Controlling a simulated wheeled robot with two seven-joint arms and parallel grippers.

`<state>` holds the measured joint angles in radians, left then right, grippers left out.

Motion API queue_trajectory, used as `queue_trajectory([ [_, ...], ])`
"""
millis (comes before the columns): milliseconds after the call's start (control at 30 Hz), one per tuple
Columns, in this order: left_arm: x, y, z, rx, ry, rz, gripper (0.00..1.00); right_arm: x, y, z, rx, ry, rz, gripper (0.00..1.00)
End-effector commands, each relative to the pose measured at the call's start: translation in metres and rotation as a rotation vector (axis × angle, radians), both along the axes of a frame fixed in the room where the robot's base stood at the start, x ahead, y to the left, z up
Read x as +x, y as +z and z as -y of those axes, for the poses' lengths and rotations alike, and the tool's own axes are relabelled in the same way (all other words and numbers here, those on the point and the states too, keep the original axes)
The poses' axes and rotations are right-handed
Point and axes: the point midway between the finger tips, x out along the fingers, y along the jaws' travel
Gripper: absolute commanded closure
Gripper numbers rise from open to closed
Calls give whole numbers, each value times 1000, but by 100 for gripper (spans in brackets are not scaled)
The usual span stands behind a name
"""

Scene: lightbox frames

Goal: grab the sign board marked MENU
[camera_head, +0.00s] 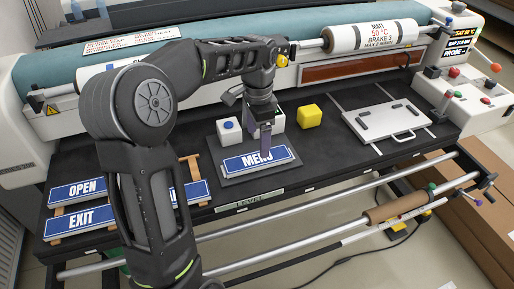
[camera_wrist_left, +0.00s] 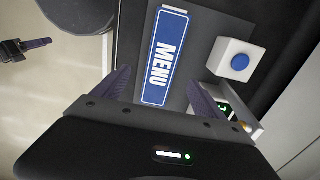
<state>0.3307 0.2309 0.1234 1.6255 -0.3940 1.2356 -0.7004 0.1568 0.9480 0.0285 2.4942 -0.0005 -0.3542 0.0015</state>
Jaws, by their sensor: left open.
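The MENU sign board (camera_head: 256,160) is blue with a white border and white letters. It lies flat on a dark grey plate (camera_head: 228,176) at the table's front; the left wrist view shows it whole (camera_wrist_left: 164,58).
A white box with a blue button (camera_head: 229,131) stands behind the sign, and a yellow cube (camera_head: 310,116) to its right. OPEN (camera_head: 85,190) and EXIT (camera_head: 78,219) signs lie at left. A white plate with a handle (camera_head: 385,119) lies at right.

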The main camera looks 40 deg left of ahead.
Motion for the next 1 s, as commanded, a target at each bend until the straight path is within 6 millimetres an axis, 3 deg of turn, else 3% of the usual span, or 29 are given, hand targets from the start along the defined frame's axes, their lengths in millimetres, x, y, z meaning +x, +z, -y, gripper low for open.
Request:
queue_trajectory([
  [333, 0, -1, 1, -1, 0, -1, 18, -1, 0, 1, -1, -2, -2, 64],
  [600, 0, -25, 0, -1, 0, -2, 18, -1, 2, 1, -1, -1, -3, 64],
  [1000, -1, -31, 0, -1, 1, -2, 18, -1, 4, 0, -2, -1, -3, 64],
])
